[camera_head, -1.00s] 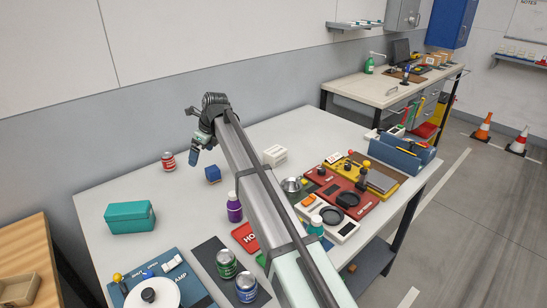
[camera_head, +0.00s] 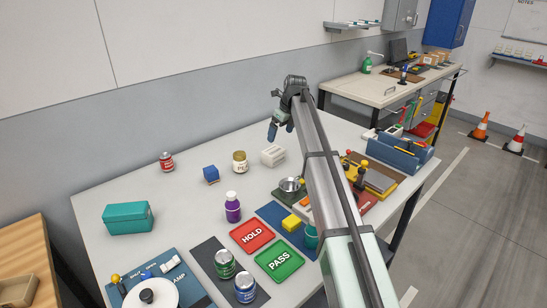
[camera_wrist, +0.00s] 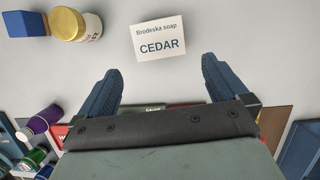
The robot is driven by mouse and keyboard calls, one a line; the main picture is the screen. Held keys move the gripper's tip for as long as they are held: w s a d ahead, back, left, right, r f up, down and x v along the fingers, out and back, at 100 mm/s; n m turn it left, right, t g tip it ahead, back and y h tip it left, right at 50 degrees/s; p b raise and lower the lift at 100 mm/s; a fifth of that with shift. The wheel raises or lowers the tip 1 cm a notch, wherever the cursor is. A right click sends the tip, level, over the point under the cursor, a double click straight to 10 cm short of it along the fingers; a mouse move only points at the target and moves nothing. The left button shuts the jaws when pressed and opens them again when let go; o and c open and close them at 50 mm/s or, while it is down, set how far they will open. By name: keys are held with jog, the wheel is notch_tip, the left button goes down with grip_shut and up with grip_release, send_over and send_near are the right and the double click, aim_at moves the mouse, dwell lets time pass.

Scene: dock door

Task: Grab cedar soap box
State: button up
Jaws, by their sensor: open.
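The cedar soap box (camera_head: 273,155) is a small white box on the table, near its middle toward the back. In the wrist view its label (camera_wrist: 160,38) reads "Brodeska soap CEDAR" and faces the camera. My gripper (camera_head: 280,131) is above the table, close to the box and a little beyond it in the head view. In the wrist view the two blue fingers of my gripper (camera_wrist: 158,84) are wide apart and empty. The box lies ahead of the gap between the fingertips, not between them.
A gold-lidded jar (camera_head: 240,162) and a blue cube (camera_head: 211,174) stand left of the box. A red-labelled jar (camera_head: 167,161) and a teal box (camera_head: 128,218) are farther left. HOLD (camera_head: 252,235) and PASS (camera_head: 279,260) trays lie nearer.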

aim_at(274, 150)
jog(key=x, duration=0.7)
jog(key=shift+w+a+f, duration=0.1)
jog(key=shift+a+f, duration=0.05)
jog(key=shift+f, duration=0.2)
jog(key=shift+a+x, duration=0.1)
jog(key=shift+x, duration=1.2)
jog(key=shift+a+x, duration=0.15)
jog(key=shift+x, duration=1.15)
jog(key=shift+w+r, duration=0.1)
jog(key=c, duration=0.9)
